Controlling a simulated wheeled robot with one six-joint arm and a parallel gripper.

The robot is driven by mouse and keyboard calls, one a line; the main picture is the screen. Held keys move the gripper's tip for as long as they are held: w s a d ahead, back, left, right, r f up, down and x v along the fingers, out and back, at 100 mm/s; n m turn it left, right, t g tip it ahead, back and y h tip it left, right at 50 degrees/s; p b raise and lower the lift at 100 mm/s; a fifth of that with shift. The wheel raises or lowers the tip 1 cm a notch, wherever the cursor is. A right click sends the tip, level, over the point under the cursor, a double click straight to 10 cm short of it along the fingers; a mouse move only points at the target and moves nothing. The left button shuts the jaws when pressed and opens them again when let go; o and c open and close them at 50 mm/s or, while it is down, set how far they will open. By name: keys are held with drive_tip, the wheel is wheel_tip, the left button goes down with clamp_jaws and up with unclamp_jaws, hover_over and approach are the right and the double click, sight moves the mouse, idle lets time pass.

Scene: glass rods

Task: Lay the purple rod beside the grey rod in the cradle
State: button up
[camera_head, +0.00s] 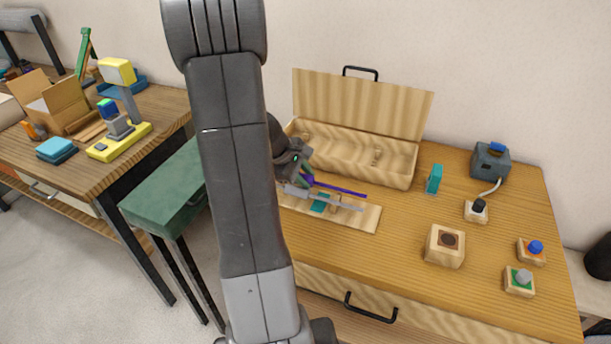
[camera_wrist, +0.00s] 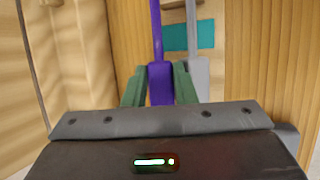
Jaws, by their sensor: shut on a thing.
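The purple rod (camera_head: 341,189) is held in my gripper (camera_head: 305,180), whose jaws are shut on its thicker end. In the wrist view the purple rod (camera_wrist: 157,50) runs away from between the green fingers of my gripper (camera_wrist: 160,85). The grey rod (camera_head: 336,202) lies across the cradle (camera_head: 365,217), a pale wooden board with a teal block (camera_head: 319,204). In the wrist view the grey rod (camera_wrist: 199,75) is just right of the purple rod and roughly parallel, with a small gap. Whether the purple rod touches the cradle cannot be told.
An open wooden case (camera_head: 355,160) stands behind the cradle, its lid raised. To the right are a teal block (camera_head: 434,179), a wooden block with a dark round recess (camera_head: 445,246), a grey device (camera_head: 490,163) and small button blocks.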

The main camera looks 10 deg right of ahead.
drive_tip(key=shift+s+f+b, duration=0.3)
drive_tip(key=shift+f+b, duration=0.25)
drive_tip(key=shift+f, duration=0.3)
drive_tip(key=o, duration=0.9)
drive_tip(key=shift+o, duration=0.9)
drive_tip(key=w+v, duration=0.1)
drive_tip(key=v, duration=1.3)
drive_tip(key=shift+s+r, duration=0.15)
drive_tip(key=shift+r, duration=0.2)
drive_tip(key=shift+d, duration=0.1)
drive_tip(key=x, duration=0.9)
drive_tip(key=shift+s+f, duration=0.1)
drive_tip(key=shift+f, duration=0.15)
drive_tip(key=shift+s, duration=0.15)
